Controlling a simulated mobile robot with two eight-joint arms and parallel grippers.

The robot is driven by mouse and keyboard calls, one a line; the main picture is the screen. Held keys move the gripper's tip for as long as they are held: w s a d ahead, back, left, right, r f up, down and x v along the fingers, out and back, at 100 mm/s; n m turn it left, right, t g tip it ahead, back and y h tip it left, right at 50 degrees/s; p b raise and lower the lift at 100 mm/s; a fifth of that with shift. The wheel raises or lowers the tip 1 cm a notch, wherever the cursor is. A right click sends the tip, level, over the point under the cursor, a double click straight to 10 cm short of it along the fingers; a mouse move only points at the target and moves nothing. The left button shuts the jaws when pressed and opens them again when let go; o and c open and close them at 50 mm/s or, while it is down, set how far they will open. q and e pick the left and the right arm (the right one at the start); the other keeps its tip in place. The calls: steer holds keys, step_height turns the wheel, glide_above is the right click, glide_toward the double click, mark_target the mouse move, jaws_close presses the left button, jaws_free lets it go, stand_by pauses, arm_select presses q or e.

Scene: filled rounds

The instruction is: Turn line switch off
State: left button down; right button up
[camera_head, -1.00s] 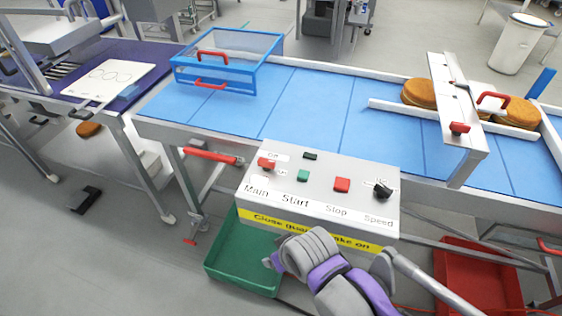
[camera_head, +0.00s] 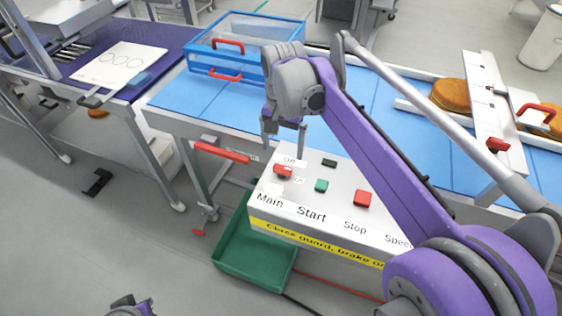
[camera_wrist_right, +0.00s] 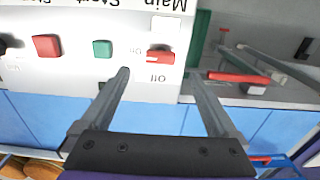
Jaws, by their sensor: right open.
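The line's grey control panel (camera_head: 340,213) stands at the belt's front edge. Its red Main switch (camera_head: 282,171) has an Off label (camera_head: 291,160) above it and an On label at its right. The switch also shows in the right wrist view (camera_wrist_right: 160,57), its red handle lying crosswise; I cannot tell its exact setting. My right gripper (camera_head: 285,138) is open and empty, pointing down just above and behind the switch. In the right wrist view its fingertips (camera_wrist_right: 160,74) stand apart on both sides of the switch, not touching it. A bit of my left arm (camera_head: 132,306) shows at the bottom edge; its jaws are unclear.
The green Start button (camera_head: 321,186) and red Stop button (camera_head: 362,198) sit right of the switch. My right arm hides the speed knob. A blue-framed guard (camera_head: 243,45) stands on the belt behind. A red handle (camera_head: 221,152) is left of the panel. A green crate (camera_head: 245,255) lies below.

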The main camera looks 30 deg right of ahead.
mark_target(283, 167)
step_height(283, 167, down, 8)
steer(key=shift+r, duration=0.2)
steer(key=c, duration=1.4)
